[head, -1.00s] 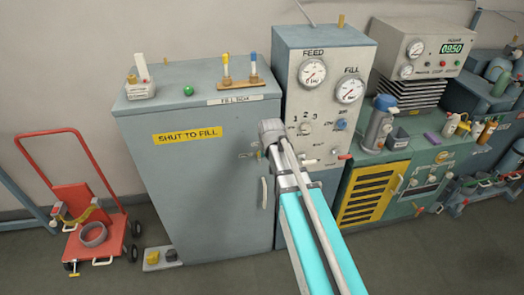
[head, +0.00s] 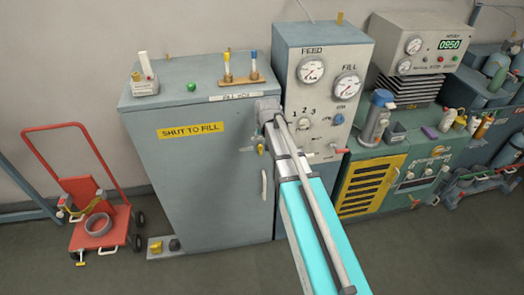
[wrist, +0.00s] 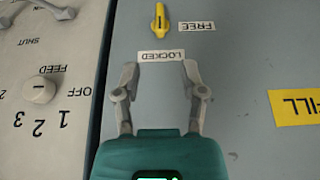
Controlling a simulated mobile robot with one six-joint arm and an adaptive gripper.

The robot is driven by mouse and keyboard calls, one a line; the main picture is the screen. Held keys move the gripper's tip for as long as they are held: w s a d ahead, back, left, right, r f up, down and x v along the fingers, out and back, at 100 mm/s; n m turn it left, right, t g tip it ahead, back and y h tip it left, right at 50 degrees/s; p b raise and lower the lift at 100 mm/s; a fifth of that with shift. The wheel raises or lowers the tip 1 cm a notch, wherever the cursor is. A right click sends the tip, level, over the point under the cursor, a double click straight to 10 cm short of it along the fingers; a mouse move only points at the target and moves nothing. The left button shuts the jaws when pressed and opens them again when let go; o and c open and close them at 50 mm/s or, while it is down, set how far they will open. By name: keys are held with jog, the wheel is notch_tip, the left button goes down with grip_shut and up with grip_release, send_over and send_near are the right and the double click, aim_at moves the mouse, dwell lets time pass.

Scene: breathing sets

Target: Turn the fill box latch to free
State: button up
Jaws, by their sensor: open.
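The fill box latch (wrist: 159,20) is a small yellow lever on the grey box front, at the top of the wrist view. It lies in line with the LOCKED label (wrist: 171,56), and the FREE label (wrist: 195,26) is to its right. My gripper (wrist: 160,70) is open and empty, with its fingertips on either side of the LOCKED label in the picture, short of the latch. In the head view the fill box (head: 215,195) stands left of the gauge panel. My arm's end is in front of its right edge and hides part of it.
The gauge panel (head: 310,95) with knobs stands right beside the box; its selector knob (wrist: 38,90) shows at left in the wrist view. A white door handle (head: 264,185) is lower on the box. A red trolley (head: 100,225) stands on the floor at left.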

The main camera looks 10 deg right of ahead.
aim_at(261, 148)
jog(key=shift+b+x, duration=6.1)
jog(key=shift+x, duration=0.65)
jog(key=shift+f, duration=0.1)
jog(key=shift+c, duration=0.2)
